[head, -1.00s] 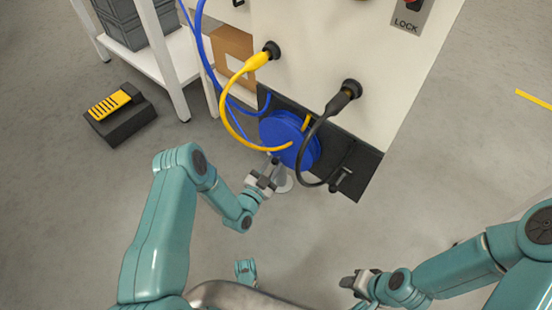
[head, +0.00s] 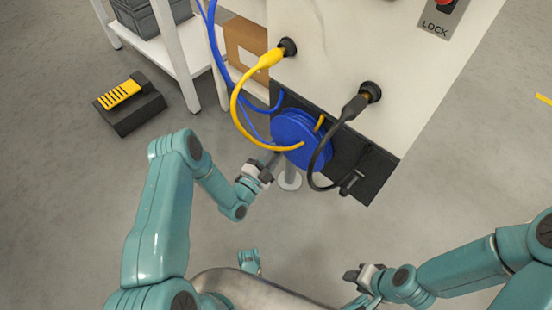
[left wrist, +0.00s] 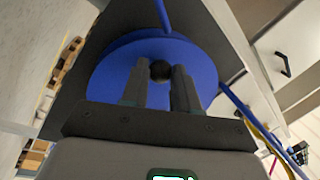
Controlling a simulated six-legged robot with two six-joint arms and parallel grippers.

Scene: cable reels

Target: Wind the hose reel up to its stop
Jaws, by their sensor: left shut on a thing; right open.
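In the head view my left gripper (head: 270,162) is at the reel's lower left edge; the knob is hidden there. My right gripper (head: 352,281) is open and empty, away from the cabinet.
A yellow cable (head: 236,104) and a black cable (head: 316,158) hang from sockets across the reel's front. A white shelf (head: 188,55) stands left of the cabinet. A black and yellow pedal (head: 128,106) lies on the floor. The floor at right is clear.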

